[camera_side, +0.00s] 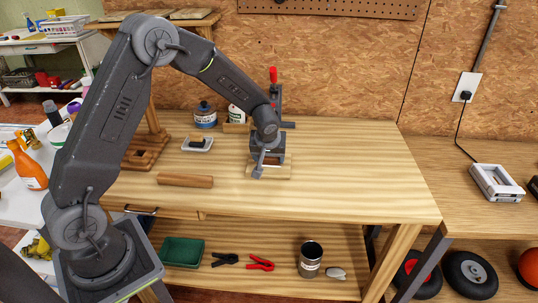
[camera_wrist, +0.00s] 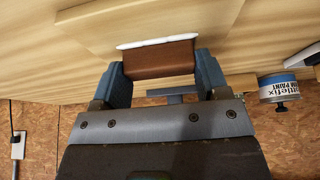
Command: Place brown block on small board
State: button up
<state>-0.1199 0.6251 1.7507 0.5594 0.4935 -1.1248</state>
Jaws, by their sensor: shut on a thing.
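My gripper (camera_wrist: 163,75) is shut on a brown block (camera_wrist: 160,58), with one blue-grey finger at each end of it. The block has a white strip along one long edge. The small board (camera_side: 284,172) is a pale wooden plate on the workbench, and my gripper (camera_side: 264,165) is over it in the side view. In the wrist view the small board (camera_wrist: 95,22) shows beyond the block. I cannot tell whether the block touches the board.
A red-handled tool (camera_side: 273,75) stands behind my gripper. A blue-labelled can (camera_side: 205,117) and a white jar (camera_side: 236,114) stand at the back. A small tray (camera_side: 198,145) and a wooden rod (camera_side: 185,180) lie left. The workbench's right side (camera_side: 355,170) is clear.

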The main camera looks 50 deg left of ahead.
jog(key=shift+f, duration=0.1)
jog(key=o, duration=0.9)
